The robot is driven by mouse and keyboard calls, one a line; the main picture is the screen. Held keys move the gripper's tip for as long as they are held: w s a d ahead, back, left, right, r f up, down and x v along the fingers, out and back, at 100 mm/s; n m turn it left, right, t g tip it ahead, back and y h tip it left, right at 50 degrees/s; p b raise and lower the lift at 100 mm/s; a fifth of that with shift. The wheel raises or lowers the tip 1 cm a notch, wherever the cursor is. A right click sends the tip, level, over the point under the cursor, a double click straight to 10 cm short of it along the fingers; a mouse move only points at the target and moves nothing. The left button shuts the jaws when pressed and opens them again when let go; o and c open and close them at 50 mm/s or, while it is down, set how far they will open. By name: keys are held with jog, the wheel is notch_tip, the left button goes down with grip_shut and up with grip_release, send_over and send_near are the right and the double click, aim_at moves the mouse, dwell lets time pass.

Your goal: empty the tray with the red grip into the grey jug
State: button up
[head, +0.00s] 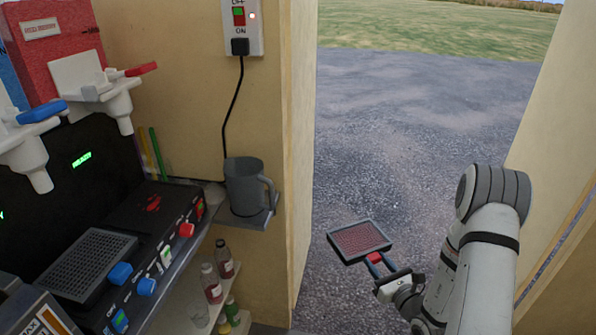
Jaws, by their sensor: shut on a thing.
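The tray with the red grip (358,241) is a dark, square, shallow tray with a reddish textured surface inside. It hangs in the air over the open doorway, right of the counter. My gripper (377,265) is shut on its red grip. The tray looks roughly level and points up and left, away from my arm. The grey jug (245,188) stands upright on a small wall shelf (262,217), left of the tray and apart from it. Its handle faces right. The inside of the jug is mostly hidden.
A black machine (150,262) with knobs and a drip grille (88,262) fills the left. Dispensers with red (140,69) and blue (42,111) levers hang above it. Bottles (212,283) stand on a lower shelf. A socket (242,28) with a cable is above the jug.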

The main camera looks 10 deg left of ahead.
jog(key=s+a+r+n+g+y, duration=0.3)
jog(key=a+r, duration=0.4)
jog(key=r, duration=0.3)
jog(key=s+a+r+n+g+y, duration=0.3)
jog(key=s+a+r+g, duration=0.3)
jog(key=r, duration=0.5)
jog(key=s+a+r+n+g+y, duration=0.3)
jog(key=s+a+r+n+g, duration=0.2)
jog(key=a+r, duration=0.4)
jog(key=shift+s+a+r, duration=0.35)
jog(key=shift+a+r, duration=0.05)
jog(key=shift+r, duration=0.5)
